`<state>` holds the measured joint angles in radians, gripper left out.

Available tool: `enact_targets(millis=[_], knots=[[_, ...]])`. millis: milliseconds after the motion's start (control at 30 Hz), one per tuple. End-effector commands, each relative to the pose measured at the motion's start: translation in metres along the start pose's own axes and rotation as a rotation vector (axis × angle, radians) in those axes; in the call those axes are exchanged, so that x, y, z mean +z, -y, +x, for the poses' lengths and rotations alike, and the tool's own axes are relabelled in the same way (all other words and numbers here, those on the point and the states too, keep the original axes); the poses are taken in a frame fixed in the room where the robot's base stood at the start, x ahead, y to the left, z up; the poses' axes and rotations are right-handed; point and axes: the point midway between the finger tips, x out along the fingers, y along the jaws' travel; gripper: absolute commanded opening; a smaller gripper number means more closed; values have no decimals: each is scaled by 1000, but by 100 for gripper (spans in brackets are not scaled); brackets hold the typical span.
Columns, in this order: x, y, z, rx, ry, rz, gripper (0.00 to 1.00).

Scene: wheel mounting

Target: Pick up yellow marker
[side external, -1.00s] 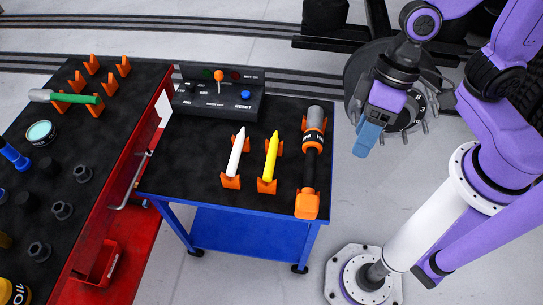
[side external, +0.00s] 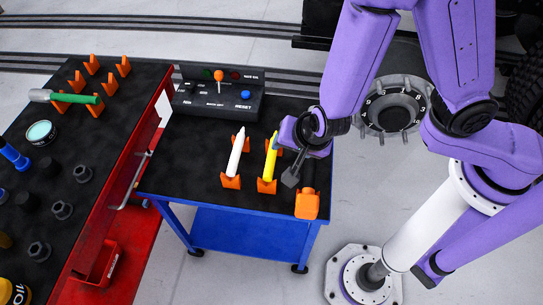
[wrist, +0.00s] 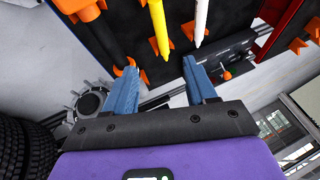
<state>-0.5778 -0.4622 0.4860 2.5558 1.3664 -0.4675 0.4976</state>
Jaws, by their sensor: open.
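The yellow marker (side external: 271,158) rests in orange holders on the black top of the blue cart. A white marker (side external: 237,154) rests in holders to its left. In the wrist view the yellow marker (wrist: 158,27) shows at the top, with the white marker (wrist: 201,20) to its right. My gripper (wrist: 158,72) is open and empty, its two blue fingers apart, with the yellow marker's tip ahead of the gap between them.
A control box (side external: 218,94) with a lever and buttons stands at the cart's back edge. A red cart (side external: 75,135) with a green-handled tool and sockets stands at the left. The black cart top (side external: 190,165) left of the white marker is clear.

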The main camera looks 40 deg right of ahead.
Motion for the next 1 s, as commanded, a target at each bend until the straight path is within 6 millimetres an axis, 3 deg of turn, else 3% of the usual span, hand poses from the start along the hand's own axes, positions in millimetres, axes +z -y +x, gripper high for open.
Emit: enact_targets(millis=[367,1000], knots=[[0,-1,28,5,-3,0,56],[-1,0,109,2,-2,1,56]])
